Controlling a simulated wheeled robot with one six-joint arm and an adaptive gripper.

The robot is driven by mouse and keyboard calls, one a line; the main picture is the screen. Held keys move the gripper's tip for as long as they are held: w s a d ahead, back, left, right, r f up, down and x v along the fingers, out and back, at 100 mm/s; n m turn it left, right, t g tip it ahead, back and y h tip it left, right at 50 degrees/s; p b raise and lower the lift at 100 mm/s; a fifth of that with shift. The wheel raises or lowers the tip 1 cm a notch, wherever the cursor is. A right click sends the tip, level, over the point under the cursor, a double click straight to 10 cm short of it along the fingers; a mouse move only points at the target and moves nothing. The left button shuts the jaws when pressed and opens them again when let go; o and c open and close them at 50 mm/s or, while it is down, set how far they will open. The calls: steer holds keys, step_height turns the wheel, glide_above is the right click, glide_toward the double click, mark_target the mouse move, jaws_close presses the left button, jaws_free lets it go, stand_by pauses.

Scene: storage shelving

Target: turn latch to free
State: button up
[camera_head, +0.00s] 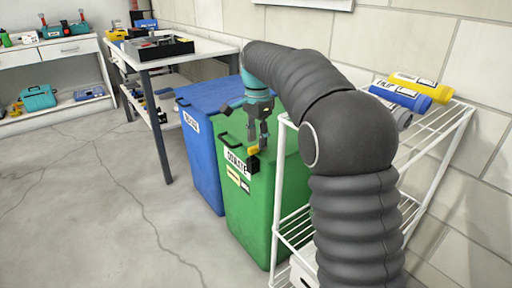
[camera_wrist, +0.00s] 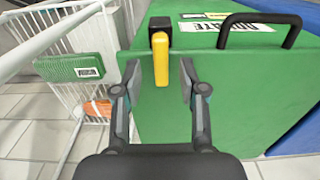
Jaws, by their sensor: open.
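The latch is a yellow handle (camera_wrist: 161,60) on a black mount (camera_wrist: 160,25) at the edge of the green bin (camera_wrist: 260,85). In the wrist view the handle points down the picture, away from the mount. My gripper (camera_wrist: 160,78) is open, with one finger on each side of the handle's lower end and a visible gap on both sides. In the head view my gripper (camera_head: 258,143) reaches down over the green bin (camera_head: 243,215), close to the yellow handle (camera_head: 254,150). Whether the fingertips reach the handle's depth is unclear.
A black bar handle (camera_wrist: 262,22) stands beside the latch on the bin. A blue bin (camera_head: 205,150) adjoins the green one. A white wire rack (camera_head: 440,130) with blue and yellow cylinders stands close on the right. Open floor (camera_head: 110,220) lies to the left.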

steer(key=shift+f, duration=1.05)
